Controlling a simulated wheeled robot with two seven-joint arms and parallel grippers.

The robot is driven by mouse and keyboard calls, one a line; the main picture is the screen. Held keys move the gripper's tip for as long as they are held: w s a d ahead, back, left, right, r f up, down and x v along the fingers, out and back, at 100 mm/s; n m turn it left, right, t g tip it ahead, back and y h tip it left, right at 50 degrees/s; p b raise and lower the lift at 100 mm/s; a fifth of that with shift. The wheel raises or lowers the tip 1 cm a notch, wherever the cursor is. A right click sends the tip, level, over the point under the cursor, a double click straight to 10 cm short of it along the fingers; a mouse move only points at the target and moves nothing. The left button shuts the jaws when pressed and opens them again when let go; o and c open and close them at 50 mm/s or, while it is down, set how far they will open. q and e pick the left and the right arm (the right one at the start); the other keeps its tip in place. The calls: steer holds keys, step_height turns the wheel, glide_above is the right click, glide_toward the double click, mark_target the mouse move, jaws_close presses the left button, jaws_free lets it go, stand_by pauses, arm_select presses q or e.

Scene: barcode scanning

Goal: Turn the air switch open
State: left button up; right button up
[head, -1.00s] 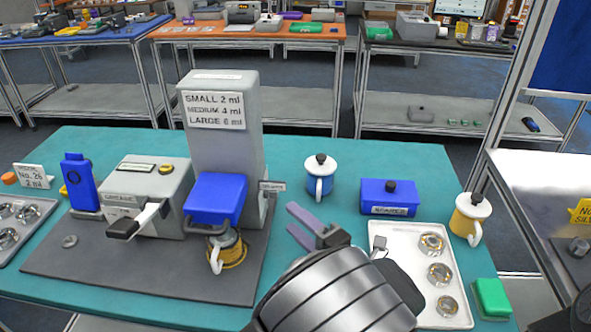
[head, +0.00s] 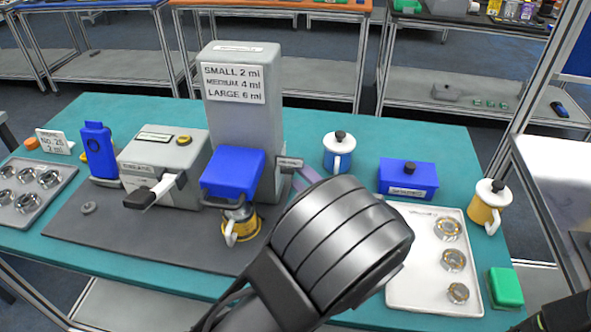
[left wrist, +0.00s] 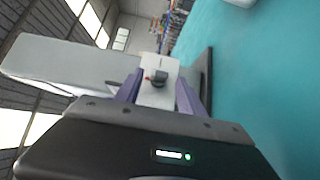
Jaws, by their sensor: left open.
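A grey tower (head: 240,120) with a size label stands on the dark mat. On its right side a small grey labelled plate (head: 290,163) sticks out. In the left wrist view, a pale plate with a dark knob (left wrist: 160,78) and a small red mark beside it shows between my fingers; I take it for the air switch. My left gripper (left wrist: 158,88) is open, its purple fingers on either side of the knob in that view. Contact cannot be told. In the head view my wrist hides most of the gripper; one purple finger shows beside the plate.
A blue head (head: 233,174) and a yellow-based cup (head: 240,222) are left of my arm. A blue mug (head: 338,155), a blue box (head: 408,180), a white tray (head: 405,285) with metal rings and a yellow mug (head: 487,207) stand to the right.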

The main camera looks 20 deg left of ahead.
mark_target(288, 169)
arm_select(q)
steer(key=shift+x, duration=1.1)
jaws_close()
